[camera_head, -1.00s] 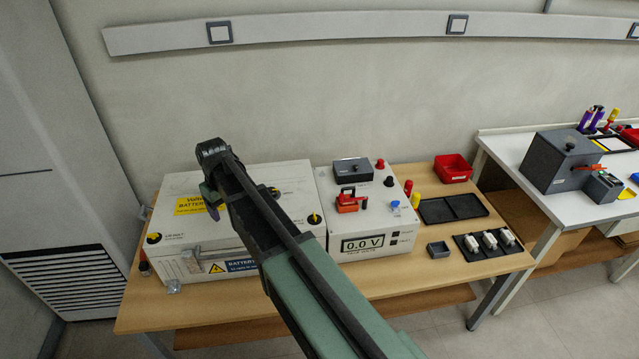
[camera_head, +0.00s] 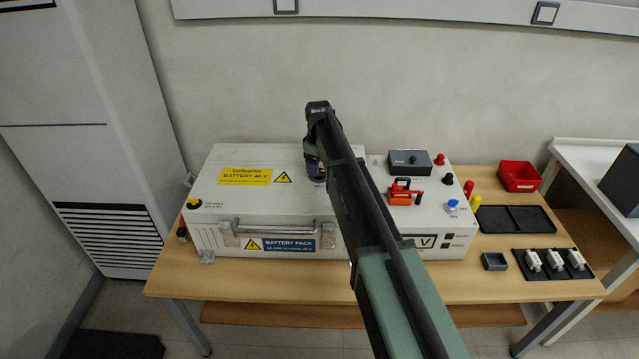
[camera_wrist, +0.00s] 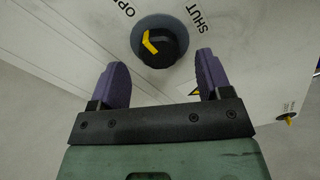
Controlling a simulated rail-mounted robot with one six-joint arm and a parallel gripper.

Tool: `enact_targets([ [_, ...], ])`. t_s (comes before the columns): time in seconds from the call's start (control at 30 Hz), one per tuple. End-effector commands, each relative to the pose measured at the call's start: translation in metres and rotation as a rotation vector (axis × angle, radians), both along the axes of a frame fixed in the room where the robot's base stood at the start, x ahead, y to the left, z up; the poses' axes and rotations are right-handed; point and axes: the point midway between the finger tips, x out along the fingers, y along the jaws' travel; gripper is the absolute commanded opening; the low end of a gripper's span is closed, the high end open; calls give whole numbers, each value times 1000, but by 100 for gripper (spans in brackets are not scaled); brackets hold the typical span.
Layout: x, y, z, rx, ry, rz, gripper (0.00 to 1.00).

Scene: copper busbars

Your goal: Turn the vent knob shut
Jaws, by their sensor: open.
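The vent knob (camera_wrist: 160,44) is black with a yellow pointer mark, on a grey-blue round base on the white case. It lies just beyond and between my fingertips in the wrist view. The word OPEN is at its upper left and SHUT at its upper right. The yellow mark is on the knob's left side. My gripper (camera_wrist: 161,60) is open, its two purple fingers on either side of the knob's near edge; contact cannot be told. In the head view my gripper (camera_head: 316,172) is over the battery pack (camera_head: 225,205), and the knob is hidden by my arm.
A black knob with yellow (camera_head: 194,203) is at the pack's left. To the right stand a red clamp-like part (camera_head: 402,192), a blue knob (camera_head: 452,206), a black tray (camera_head: 515,219) and a red bin (camera_head: 518,176). A handle (camera_head: 275,229) is on the pack's front.

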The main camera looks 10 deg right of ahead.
Motion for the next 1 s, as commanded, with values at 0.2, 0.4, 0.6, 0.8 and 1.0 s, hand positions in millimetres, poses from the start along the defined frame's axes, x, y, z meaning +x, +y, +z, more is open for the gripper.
enact_targets([
  [0.2, 0, 0, -30, 0, 0, 0, 72],
  [0.4, 0, 0, -27, 0, 0, -1, 72],
  [0.6, 0, 0, -27, 0, 0, -1, 43],
  [0.8, 0, 0, -27, 0, 0, -1, 22],
  [1.0, 0, 0, -27, 0, 0, -21, 22],
])
